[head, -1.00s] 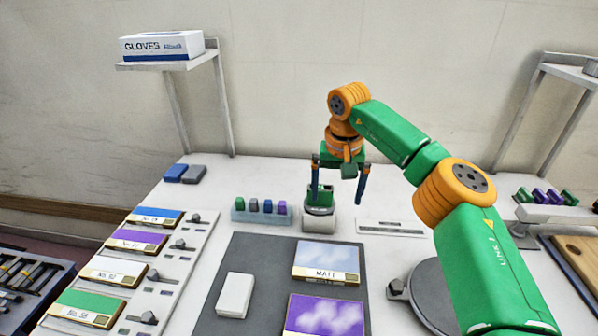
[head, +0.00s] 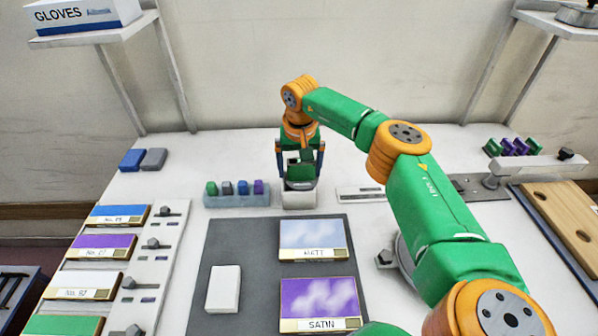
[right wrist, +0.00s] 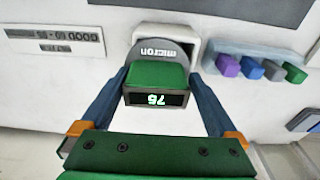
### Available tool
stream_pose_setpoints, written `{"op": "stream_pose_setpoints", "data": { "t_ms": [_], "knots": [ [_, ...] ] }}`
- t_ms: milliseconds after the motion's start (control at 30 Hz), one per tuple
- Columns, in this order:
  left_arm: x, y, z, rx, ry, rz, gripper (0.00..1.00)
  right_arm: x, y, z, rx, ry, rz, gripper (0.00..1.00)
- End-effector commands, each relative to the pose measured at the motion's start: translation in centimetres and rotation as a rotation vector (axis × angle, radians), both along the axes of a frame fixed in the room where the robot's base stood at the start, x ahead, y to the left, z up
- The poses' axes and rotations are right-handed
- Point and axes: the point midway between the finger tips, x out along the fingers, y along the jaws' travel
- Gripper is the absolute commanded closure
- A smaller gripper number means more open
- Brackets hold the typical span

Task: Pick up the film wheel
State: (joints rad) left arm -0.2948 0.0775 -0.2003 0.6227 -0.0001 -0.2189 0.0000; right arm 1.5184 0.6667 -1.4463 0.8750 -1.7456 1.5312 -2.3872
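The film wheel (head: 301,184), taken to be the grey disc marked "micron" with a green block and a lit display, sits in a white holder (head: 299,201) behind the dark mat. In the right wrist view the film wheel (right wrist: 159,76) shows its green block with the display reading 75, upside down. My right gripper (head: 300,172) points down over it, with one blue finger on each side of the green block. The fingers are open, and narrow gaps show beside the block. My left gripper is not in view.
A rack (head: 237,201) of several small coloured blocks stands close left of the holder. A flat labelled strip (head: 360,194) lies to its right. The dark mat (head: 255,265) in front carries a white block (head: 223,289) and two sample panels. Blue and grey pads (head: 142,160) lie back left.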

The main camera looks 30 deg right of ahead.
Motion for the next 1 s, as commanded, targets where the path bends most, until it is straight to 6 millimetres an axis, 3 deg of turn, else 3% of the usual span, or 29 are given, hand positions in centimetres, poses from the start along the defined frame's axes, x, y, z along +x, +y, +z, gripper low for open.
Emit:
{"op": "stream_pose_setpoints", "data": {
  "t_ms": [33,200,233,267,300,467,567,800,1000],
  "knots": [
    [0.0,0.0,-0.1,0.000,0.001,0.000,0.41,0.1,0.1,0.0,0.003,-0.003,0.002,0.27],
    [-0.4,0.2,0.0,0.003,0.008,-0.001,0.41,0.1,0.2,0.1,0.005,-0.004,0.004,0.73],
    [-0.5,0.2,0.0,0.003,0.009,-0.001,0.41,0.1,0.2,0.2,0.005,-0.004,0.003,0.81],
    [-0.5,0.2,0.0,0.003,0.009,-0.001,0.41,0.1,0.2,0.2,0.005,-0.005,0.003,0.81],
    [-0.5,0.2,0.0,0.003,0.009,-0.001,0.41,0.1,0.2,0.2,0.005,-0.005,0.003,0.92],
    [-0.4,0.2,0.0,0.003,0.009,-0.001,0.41,0.1,0.1,0.3,0.003,-0.006,0.002,0.92],
    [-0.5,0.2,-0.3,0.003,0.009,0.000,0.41,0.2,0.1,1.5,0.002,-0.010,0.002,0.92],
    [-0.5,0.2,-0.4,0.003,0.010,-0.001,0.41,0.2,0.1,8.0,0.002,-0.010,0.001,0.92],
    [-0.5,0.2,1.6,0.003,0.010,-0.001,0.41,0.1,0.0,11.6,0.002,-0.005,0.000,0.92]
  ]
}}
